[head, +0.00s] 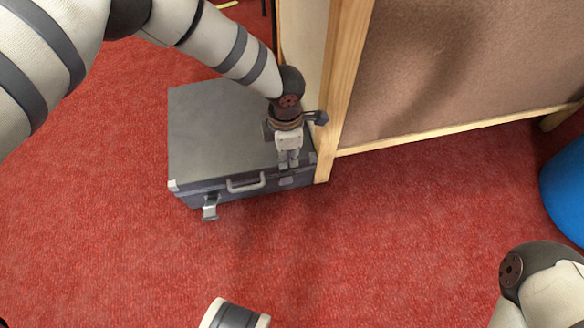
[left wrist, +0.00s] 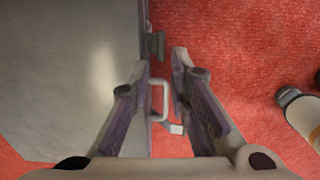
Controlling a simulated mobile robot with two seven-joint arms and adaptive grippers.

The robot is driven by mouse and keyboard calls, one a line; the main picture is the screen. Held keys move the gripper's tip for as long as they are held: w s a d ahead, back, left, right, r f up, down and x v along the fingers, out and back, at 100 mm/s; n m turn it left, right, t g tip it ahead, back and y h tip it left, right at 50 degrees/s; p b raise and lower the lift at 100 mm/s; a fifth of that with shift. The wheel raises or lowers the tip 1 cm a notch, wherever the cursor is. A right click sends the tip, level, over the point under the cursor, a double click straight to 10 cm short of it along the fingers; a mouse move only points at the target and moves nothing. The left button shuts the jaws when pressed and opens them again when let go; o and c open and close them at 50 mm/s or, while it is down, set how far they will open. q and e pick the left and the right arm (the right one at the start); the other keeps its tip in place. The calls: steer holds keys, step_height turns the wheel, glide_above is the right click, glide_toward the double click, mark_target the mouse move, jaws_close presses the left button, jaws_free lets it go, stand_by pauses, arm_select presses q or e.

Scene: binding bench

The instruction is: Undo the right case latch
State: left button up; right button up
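A grey case (head: 215,125) lies flat on the red floor, its lid down. Its right latch (head: 287,181) sits against the front face and looks fastened; it also shows in the left wrist view (left wrist: 155,45). The left latch (head: 209,208) sticks out from the front, swung open. The handle (head: 246,183) is between the latches. My left gripper (head: 289,164) points down above the front edge, close to the right latch. In the left wrist view its fingers (left wrist: 161,62) are apart with nothing held, the latch just beyond the tips. My right gripper is not in view.
A wood-framed brown panel (head: 460,70) stands right beside the case, its post (head: 343,90) close to my left gripper. A blue round container (head: 565,190) is at the right edge. The red carpet (head: 350,240) in front of the case is clear.

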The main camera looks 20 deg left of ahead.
mark_target(287, 174)
arm_select(q)
step_height(287, 174, down, 8)
steer(key=shift+r+b, duration=0.1)
steer(key=shift+b, duration=1.1)
jaws_close()
